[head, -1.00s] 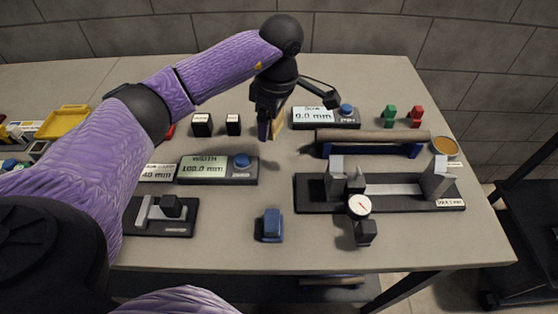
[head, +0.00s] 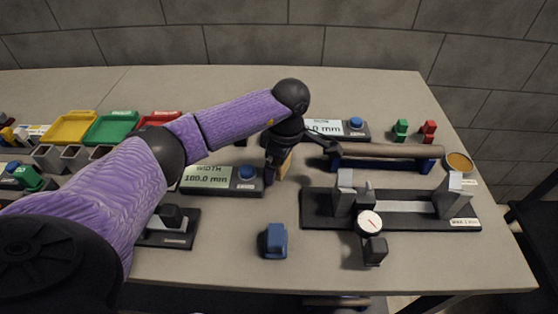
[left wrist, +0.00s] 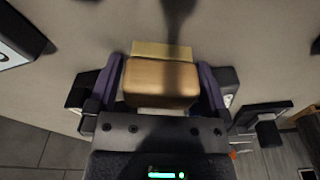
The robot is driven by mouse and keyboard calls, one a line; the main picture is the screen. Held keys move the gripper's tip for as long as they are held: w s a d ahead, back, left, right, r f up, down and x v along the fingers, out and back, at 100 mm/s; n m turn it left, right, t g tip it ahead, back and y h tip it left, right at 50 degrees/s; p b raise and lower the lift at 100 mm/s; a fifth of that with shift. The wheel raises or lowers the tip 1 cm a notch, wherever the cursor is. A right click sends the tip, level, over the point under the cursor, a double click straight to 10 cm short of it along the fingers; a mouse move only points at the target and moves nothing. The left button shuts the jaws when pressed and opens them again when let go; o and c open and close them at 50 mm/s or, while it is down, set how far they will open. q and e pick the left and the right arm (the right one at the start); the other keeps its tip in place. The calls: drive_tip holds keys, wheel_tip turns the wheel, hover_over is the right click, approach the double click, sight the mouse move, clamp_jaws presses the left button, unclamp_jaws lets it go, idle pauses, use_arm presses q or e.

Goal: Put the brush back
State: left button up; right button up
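The brush (left wrist: 160,83) shows in the left wrist view as a tan wooden block with a paler yellowish strip beyond it. It sits between the two purple-sided fingers of my left gripper (left wrist: 160,90), which looks shut on it. In the head view my left gripper (head: 279,168) points down at the middle of the table, and a tan piece of the brush (head: 286,166) shows beside its fingers. I cannot tell how far the brush is above the table. My right gripper is not in view.
A blue block (head: 275,241) stands in front of the gripper. A dial gauge fixture (head: 400,206) and a brown bar on a blue cradle (head: 388,163) lie to the right. A width display (head: 220,180) is at left. An orange round dish (head: 459,162) is near the right edge.

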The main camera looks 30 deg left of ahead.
use_arm(q)
drive_tip(key=shift+r, duration=0.1)
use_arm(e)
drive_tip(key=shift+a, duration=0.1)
use_arm(q)
drive_tip(key=r+p, duration=0.1)
drive_tip(key=r, duration=0.2)
drive_tip(key=d+r+p, duration=0.1)
drive_tip(key=r, duration=0.3)
drive_tip(key=r+p, duration=0.1)
drive_tip(key=r, duration=0.3)
drive_tip(key=shift+w+d+r, duration=0.15)
drive_tip(key=shift+r, duration=0.4)
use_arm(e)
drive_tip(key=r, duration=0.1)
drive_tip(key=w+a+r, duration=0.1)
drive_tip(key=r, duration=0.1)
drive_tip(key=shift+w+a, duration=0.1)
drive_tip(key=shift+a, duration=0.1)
